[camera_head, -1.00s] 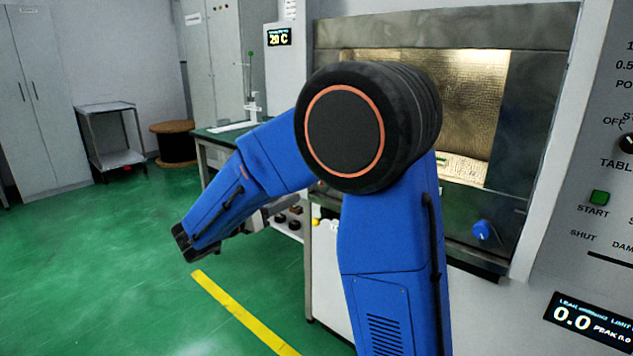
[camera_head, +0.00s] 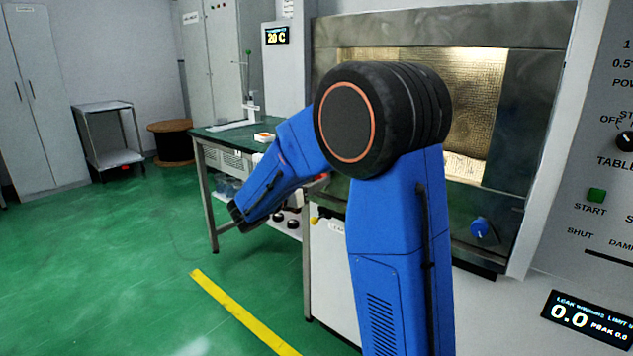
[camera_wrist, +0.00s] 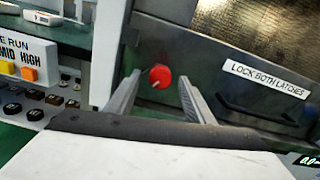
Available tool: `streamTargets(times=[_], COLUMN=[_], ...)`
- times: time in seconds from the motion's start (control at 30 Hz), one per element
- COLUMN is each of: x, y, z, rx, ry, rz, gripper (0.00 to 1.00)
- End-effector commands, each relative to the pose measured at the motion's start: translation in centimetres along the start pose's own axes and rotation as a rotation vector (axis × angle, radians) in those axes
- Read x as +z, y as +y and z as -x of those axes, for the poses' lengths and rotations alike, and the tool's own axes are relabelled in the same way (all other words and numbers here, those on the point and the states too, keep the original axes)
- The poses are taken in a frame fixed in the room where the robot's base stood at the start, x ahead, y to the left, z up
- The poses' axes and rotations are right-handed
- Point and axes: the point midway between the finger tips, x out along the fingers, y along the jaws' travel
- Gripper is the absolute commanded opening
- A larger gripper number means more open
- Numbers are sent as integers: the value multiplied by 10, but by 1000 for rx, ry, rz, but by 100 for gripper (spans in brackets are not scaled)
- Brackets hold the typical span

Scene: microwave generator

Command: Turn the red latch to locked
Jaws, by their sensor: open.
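The red latch (camera_wrist: 160,77) is a round red knob on the lower left of the microwave door in the wrist view, with a small pale mark at its lower edge. My gripper (camera_wrist: 158,92) is open, with one finger to the left of the latch and one to the right. The latch shows between the fingers and beyond them; I cannot tell how deep it sits or whether anything touches. A blue latch (camera_head: 480,228) is on the door's lower right.
The door carries a "LOCK BOTH LATCHES" label (camera_wrist: 265,77) and a dark handle (camera_wrist: 256,112). A button panel (camera_wrist: 38,75) is left of the door in the wrist view. A green-topped table (camera_head: 225,133) stands left of the microwave.

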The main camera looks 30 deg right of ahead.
Motion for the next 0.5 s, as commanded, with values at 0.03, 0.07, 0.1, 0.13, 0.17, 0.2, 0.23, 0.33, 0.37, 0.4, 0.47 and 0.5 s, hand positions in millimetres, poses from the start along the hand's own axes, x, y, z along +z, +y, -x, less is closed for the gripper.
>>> streamTargets(times=[0.03, 0.07, 0.1, 0.13, 0.17, 0.2, 0.23, 0.33, 0.37, 0.4, 0.47, 0.5], x=[0, 0, 0, 0, 0, 0, 0, 0, 0, 0, 0, 0], y=[0, 0, 0, 0, 0, 0, 0, 0, 0, 0, 0, 0], z=[-4, -6, -9, -10, -11, -12, -13, -13, -13, -13, -13, -13], rx=[-1, 0, 0, 0, 0, 0, 0, 1, 1, 1, 1, 1], ry=[1, 1, 0, 0, 0, 0, 0, 0, 0, 0, 0, 0], rz=[0, 0, 0, 0, 0, 0, 0, 0, 0, 0, 0, 0], gripper=[48, 48, 48, 48, 48, 48, 48, 48, 48, 48, 48, 46])
